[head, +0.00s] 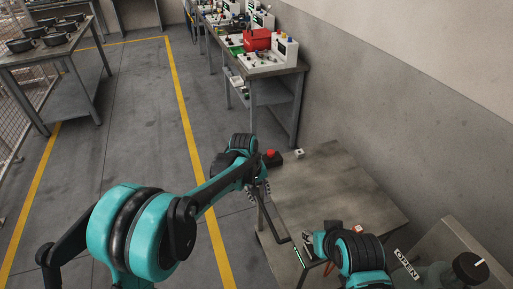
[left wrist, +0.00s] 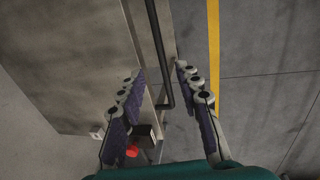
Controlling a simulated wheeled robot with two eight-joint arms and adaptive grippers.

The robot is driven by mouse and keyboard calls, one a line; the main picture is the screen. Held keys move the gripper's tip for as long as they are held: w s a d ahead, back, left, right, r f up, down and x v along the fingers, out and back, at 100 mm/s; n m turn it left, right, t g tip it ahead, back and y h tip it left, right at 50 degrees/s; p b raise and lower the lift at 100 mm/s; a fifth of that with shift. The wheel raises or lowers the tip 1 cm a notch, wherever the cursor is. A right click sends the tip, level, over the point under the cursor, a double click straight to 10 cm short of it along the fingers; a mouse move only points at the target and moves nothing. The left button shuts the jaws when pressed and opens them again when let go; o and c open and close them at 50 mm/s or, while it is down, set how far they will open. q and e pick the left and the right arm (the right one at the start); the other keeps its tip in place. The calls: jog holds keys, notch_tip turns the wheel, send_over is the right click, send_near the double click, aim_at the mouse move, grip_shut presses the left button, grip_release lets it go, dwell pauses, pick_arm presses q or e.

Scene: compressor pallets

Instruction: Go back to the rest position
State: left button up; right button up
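My left gripper (head: 262,190) hangs at the left edge of the grey-brown table in the head view. In the left wrist view its two padded fingers (left wrist: 160,75) stand apart, with nothing gripped between them. A dark bent bar (left wrist: 154,40) along the table's edge passes beyond the fingertips; in the head view the bar (head: 274,222) runs down from near the left gripper. My right gripper (head: 311,243) is at the front of the table, mostly hidden behind its own wrist, so its fingers cannot be judged.
The table (head: 340,195) holds a red button on a dark box (head: 271,154) and a small white block (head: 299,153). A workbench (head: 270,66) with a red case stands behind. An "OPEN"-marked unit (head: 440,255) is at lower right.

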pick_arm(q)
jog(key=s+a+r+m+t, duration=0.2)
jog(key=s+a+r+t, duration=0.1)
jog(key=s+a+r, duration=0.9)
jog(key=s+a+f+m+t+y, duration=0.1)
jog(key=s+a+f+t+y, duration=0.1)
jog(key=s+a, duration=0.7)
jog(key=shift+a+m+t, duration=0.15)
jog(key=shift+m+t, duration=0.15)
jog(key=shift+t, duration=0.5)
jog(key=shift+f, duration=0.1)
dwell(0.9)
